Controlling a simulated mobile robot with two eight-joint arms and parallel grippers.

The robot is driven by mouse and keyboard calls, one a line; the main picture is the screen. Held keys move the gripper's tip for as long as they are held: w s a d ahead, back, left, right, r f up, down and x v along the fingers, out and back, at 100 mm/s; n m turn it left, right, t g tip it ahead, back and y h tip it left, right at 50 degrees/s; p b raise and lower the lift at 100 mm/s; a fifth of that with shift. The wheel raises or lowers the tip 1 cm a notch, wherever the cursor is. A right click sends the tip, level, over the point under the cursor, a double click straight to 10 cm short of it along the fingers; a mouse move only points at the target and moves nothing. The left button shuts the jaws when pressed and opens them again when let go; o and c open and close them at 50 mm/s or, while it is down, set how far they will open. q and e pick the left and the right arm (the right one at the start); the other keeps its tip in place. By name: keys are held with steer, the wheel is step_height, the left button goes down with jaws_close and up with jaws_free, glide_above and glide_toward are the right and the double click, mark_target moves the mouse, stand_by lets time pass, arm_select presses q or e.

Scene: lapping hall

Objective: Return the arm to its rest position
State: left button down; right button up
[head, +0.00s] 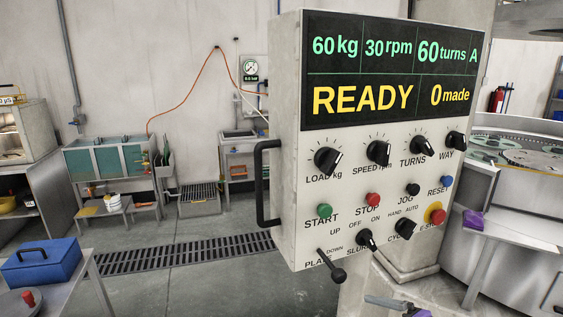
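A control panel (388,140) fills the middle of the head view. Its display reads 60 kg, 30 rpm, 60 turns, READY and 0 made. Knobs, coloured buttons and a plate lever (331,266) sit below the display. A small grey and purple part (398,305) shows at the bottom edge, below the panel. It may be the tip of my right gripper, but too little shows to tell its state. My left gripper and arm are not in view.
A black handle (264,185) sticks out from the panel's left side. A blue toolbox (41,261) stands on a bench at the lower left. A purple item (475,220) lies on a side table at right, near a large round machine (520,150). Floor with a grating (175,254) is open at left.

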steer(key=s+a+f+n+g+h, duration=0.2)
steer(key=s+f+n, duration=0.4)
steer(key=s, duration=0.4)
steer(key=s+a+f+n+g+h+p, duration=0.1)
steer(key=s+f+n+h, duration=0.3)
steer(key=s, duration=0.5)
step_height(320, 180, down, 3)
steer(key=shift+s+a+r+n+g+h, duration=0.2)
steer(key=shift+s+a+n+g+h, duration=0.15)
steer(key=shift+a+n+g, duration=0.6)
